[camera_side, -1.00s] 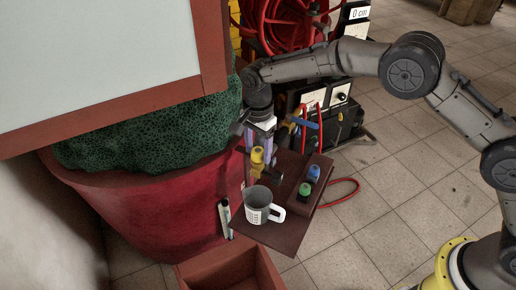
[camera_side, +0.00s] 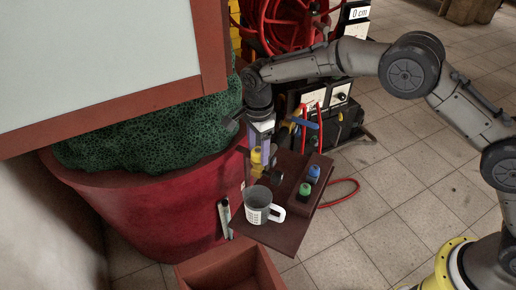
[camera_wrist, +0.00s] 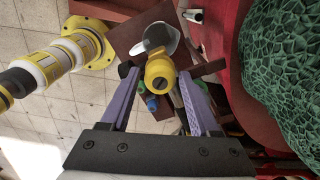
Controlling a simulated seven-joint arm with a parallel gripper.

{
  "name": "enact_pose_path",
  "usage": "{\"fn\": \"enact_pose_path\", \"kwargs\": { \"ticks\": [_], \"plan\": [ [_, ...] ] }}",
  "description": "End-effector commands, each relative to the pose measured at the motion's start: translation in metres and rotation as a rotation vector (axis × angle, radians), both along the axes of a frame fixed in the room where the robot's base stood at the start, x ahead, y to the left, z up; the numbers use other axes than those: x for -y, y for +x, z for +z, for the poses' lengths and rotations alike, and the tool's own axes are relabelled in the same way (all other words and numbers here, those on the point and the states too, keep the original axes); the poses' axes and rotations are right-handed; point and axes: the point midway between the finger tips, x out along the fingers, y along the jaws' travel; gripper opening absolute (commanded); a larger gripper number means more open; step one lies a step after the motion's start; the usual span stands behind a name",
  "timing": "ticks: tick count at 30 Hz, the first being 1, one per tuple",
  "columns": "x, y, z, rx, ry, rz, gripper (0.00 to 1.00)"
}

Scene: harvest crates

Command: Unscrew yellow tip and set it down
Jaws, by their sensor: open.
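The yellow tip (camera_side: 256,155) sits upright above the dark brown stand, behind the mug. In the wrist view the yellow tip (camera_wrist: 160,70) shows from above as a ring with a dark centre, between my two purple fingers. My gripper (camera_side: 259,148) points down over it in the side view, with its fingers around the tip's height. My gripper (camera_wrist: 160,76) has a finger on each side of the tip, with a visible gap at each, and holds nothing. What the tip is fixed to is mostly hidden.
A white mug (camera_side: 258,205) stands just in front on the brown stand (camera_side: 285,236). A block with a blue cap (camera_side: 313,171) and a green cap (camera_side: 305,188) is to the right. A large red pot (camera_side: 150,205) with green foliage (camera_side: 150,135) stands close on the left.

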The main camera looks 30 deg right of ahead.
Motion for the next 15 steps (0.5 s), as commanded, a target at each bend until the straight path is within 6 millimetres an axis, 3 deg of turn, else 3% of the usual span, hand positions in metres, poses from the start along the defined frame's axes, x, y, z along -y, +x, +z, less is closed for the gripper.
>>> {"fn": "enact_pose_path", "kwargs": {
  "ticks": [8, 15],
  "plan": [
    [0.0, 0.0, 0.0, 0.0, 0.0, -0.14, 0.62],
    [0.0, 0.0, 0.0, 0.0, 0.0, -0.151, 0.62]
  ]
}}
